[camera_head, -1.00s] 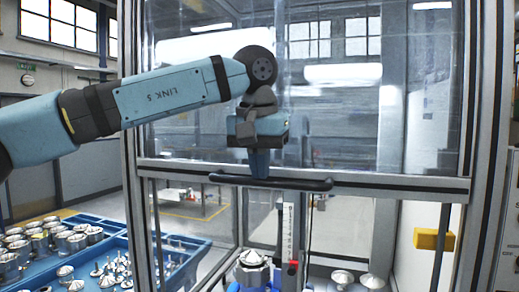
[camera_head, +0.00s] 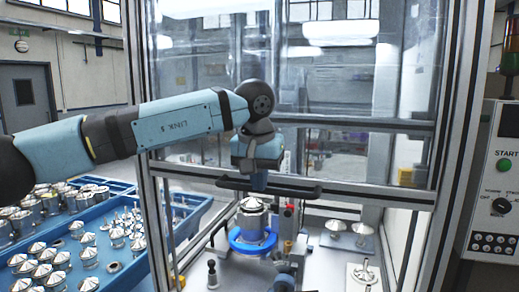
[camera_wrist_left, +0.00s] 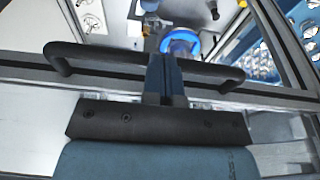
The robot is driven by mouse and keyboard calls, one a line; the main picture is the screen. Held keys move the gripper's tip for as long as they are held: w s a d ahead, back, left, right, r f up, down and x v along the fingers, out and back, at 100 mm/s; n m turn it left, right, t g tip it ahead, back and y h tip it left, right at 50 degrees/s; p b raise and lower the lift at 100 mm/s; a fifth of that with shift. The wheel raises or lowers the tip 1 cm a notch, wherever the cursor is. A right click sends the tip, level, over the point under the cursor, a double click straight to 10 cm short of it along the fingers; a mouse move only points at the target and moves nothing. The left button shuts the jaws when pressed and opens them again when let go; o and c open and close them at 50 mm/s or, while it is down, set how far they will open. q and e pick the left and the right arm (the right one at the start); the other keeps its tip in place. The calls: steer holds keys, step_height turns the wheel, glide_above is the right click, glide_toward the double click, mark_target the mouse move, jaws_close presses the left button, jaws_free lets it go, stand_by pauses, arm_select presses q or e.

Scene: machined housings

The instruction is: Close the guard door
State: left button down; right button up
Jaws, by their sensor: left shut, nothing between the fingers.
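The guard door (camera_head: 385,198) is a clear panel with a metal lower rail, partway down its frame, with an open gap below the rail. A dark handle bar (camera_head: 300,190) runs along the rail and also shows in the left wrist view (camera_wrist_left: 215,70). My left gripper (camera_head: 260,183) is shut and empty, its fingertips at the middle of the handle bar from above. In the left wrist view the closed fingers (camera_wrist_left: 165,75) meet the bar; exact contact is hard to tell. My right gripper is not in view.
Inside the enclosure a metal housing (camera_head: 252,218) sits in a blue ring (camera_head: 238,245), below the door. Loose conical parts (camera_head: 335,226) stand to its right. Blue trays (camera_head: 190,225) of machined parts are at left. A control panel (camera_head: 497,185) with a green button is at right.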

arm_select(q)
step_height(320, 180, down, 42)
steer(key=b, duration=2)
steer(key=shift+w, duration=0.15)
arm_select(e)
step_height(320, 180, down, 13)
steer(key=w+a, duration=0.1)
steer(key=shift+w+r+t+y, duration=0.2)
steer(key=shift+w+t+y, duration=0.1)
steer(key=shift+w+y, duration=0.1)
